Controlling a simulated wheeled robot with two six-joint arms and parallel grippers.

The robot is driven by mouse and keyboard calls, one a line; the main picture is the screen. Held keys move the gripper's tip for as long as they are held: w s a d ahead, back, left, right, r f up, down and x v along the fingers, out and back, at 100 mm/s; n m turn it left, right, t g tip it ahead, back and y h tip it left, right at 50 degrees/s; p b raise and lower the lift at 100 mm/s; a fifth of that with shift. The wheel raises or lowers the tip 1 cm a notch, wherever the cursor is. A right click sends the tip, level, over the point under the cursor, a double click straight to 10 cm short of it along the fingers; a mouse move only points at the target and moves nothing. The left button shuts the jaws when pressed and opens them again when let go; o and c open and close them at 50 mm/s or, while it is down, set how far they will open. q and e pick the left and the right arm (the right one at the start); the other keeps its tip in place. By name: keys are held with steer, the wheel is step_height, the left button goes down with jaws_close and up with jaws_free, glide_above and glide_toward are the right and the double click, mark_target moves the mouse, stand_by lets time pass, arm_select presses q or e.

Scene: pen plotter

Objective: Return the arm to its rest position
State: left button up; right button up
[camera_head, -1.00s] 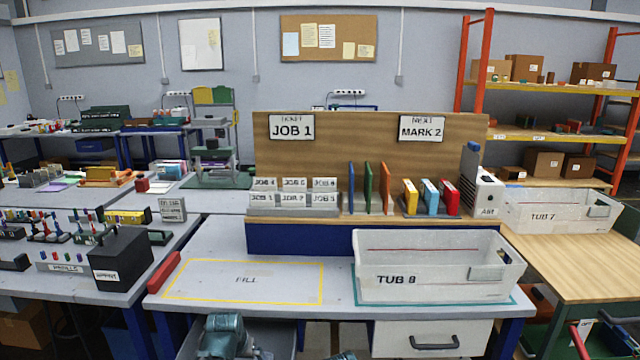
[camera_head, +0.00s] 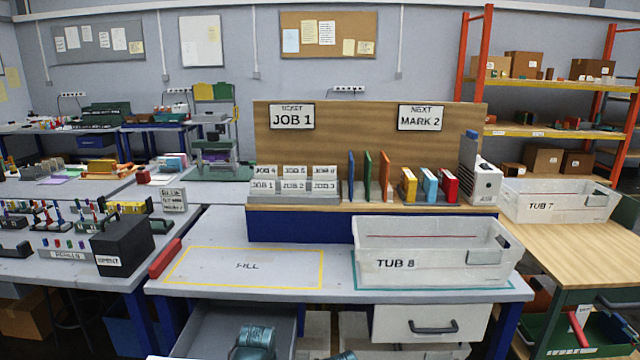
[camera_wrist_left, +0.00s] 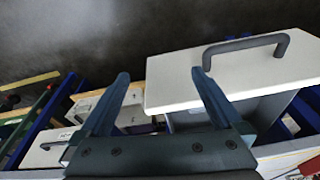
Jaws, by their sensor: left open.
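My left gripper (camera_wrist_left: 160,76) shows in the left wrist view with its two dark blue fingers apart and nothing between them. A white drawer front with a dark handle (camera_wrist_left: 246,48) is just beyond the right finger; contact cannot be told. In the head view, a teal part of my arm (camera_head: 255,340) is low at the bottom edge, in front of the table and over an open grey drawer (camera_head: 204,326). Its gripper tips are not clear there.
The grey table (camera_head: 338,286) holds TUB 8 (camera_head: 395,264) and an empty yellow FILL outline (camera_head: 247,267). A red bar (camera_head: 165,258) lies at its left edge. A white handled drawer (camera_head: 432,326) is under the table. TUB 7 (camera_head: 541,206) stands on the wooden bench at right.

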arm_select(q)
steer(key=s+d+f+m+g+y+b, duration=0.1)
steer(key=s+d+f+b, duration=0.2)
steer(key=s, duration=0.3)
steer(key=s+d+f+m+g+b, duration=0.1)
steer(key=s+d+f+g+b, duration=0.2)
steer(key=s, duration=0.4)
step_height(320, 180, up, 18)
steer(key=t+p, duration=0.1)
steer(key=p, duration=1.7)
steer(key=shift+w+p, duration=0.35)
steer(key=shift+w, duration=0.1)
steer(key=shift+f, duration=0.15)
